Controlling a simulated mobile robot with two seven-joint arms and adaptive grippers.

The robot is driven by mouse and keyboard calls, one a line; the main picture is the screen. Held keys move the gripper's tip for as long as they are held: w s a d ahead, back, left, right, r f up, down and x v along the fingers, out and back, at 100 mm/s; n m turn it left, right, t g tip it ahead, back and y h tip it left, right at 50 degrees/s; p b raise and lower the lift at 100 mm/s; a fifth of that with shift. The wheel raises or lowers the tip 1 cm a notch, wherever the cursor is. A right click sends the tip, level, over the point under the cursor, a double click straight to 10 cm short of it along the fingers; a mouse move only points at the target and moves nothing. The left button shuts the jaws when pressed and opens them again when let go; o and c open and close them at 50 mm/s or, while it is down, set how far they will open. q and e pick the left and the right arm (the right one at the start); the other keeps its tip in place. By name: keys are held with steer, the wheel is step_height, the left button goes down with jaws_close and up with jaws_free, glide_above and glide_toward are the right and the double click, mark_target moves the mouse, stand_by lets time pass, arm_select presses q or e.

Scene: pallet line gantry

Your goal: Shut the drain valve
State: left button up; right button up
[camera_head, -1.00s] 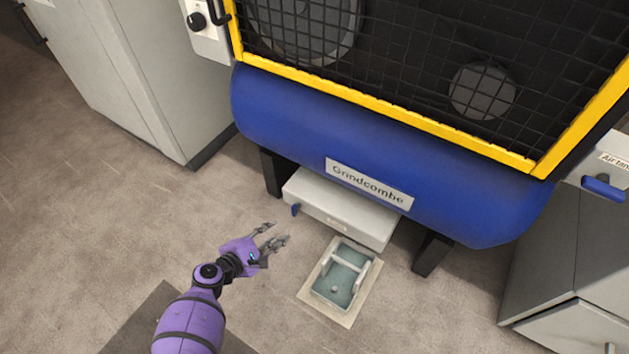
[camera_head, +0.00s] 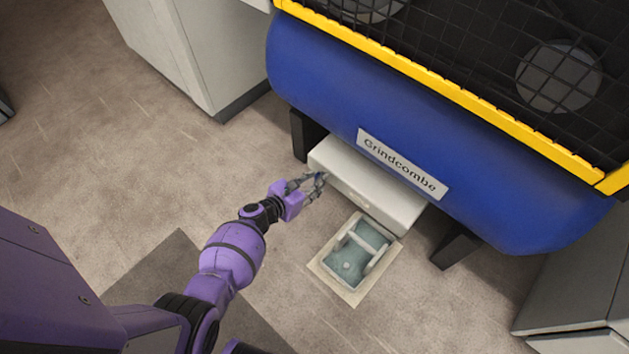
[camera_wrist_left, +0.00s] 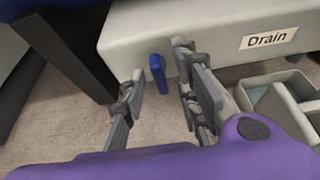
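The drain valve's blue lever (camera_wrist_left: 158,76) hangs down from the front of a pale grey box labelled "Drain" (camera_wrist_left: 225,22) in the left wrist view. In the head view the drain box (camera_head: 375,190) sits under the blue tank, and the lever is mostly hidden by my gripper. My left gripper (camera_head: 320,182) is at the box's left front end. Its fingers (camera_wrist_left: 165,95) are open in the left wrist view, with the lever showing in the gap between them. I cannot tell whether either finger touches it. My right gripper is not in view.
A tray with a handle (camera_head: 355,255) lies on the floor before the box. Grey cabinets stand on both sides. The floor at left is clear.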

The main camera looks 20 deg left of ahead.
arm_select(q)
steer(key=shift+w, duration=0.1)
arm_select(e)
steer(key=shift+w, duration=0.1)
arm_select(q)
steer(key=c, duration=0.5)
jaws_close()
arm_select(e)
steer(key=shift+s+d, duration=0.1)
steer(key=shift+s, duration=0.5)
